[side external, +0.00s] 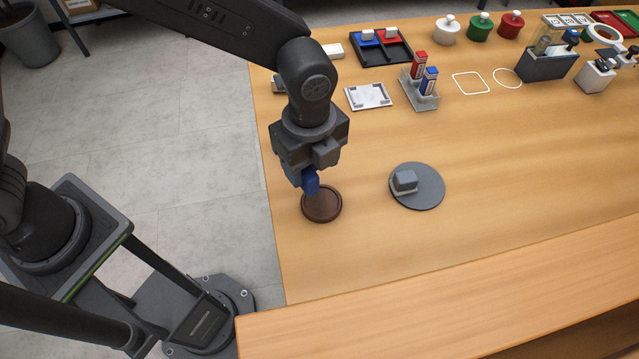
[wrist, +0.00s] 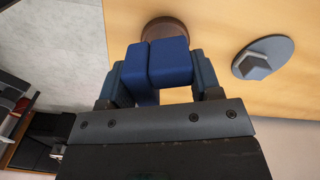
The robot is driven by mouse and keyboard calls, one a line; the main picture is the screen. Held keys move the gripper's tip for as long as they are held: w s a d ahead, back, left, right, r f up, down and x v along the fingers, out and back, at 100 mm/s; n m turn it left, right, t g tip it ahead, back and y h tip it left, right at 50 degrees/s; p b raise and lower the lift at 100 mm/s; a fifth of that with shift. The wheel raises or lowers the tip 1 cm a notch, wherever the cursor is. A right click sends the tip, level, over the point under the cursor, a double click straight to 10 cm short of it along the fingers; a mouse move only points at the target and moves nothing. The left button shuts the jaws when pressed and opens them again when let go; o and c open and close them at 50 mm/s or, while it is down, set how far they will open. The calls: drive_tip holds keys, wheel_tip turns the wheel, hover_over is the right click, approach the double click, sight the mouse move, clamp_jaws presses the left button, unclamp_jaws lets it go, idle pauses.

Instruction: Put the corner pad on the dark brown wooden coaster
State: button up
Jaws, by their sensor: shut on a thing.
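The corner pad (side external: 311,184) is a blue angled block, and it also shows in the wrist view (wrist: 169,60). My gripper (side external: 306,177) is shut on it and points down. The dark brown wooden coaster (side external: 325,208) is round with a raised rim and lies on the table near its left edge. In the side view the pad overlaps the coaster's far left rim. In the wrist view the coaster (wrist: 168,27) shows just beyond the pad, partly hidden by it. I cannot tell whether pad and coaster touch.
A grey disc (side external: 427,190) bearing a grey block (side external: 404,181) lies right of the coaster. A stand with red and blue bottles (side external: 422,98), a white plate (side external: 368,96) and a divided tray (side external: 382,58) stand farther back. The table around the coaster is clear.

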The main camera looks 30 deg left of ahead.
sight(319, 199)
drive_tip(key=shift+s+d+f, duration=0.2)
drive_tip(key=shift+d+f, duration=0.5)
drive_tip(key=shift+d, duration=0.25)
drive_tip(key=shift+f, duration=1.9)
drive_tip(key=shift+f, duration=0.1)
drive_tip(key=o, duration=0.9)
wheel_tip(319, 199, up, 12)
drive_tip(key=shift+r, duration=0.15)
drive_tip(key=shift+a, duration=0.1)
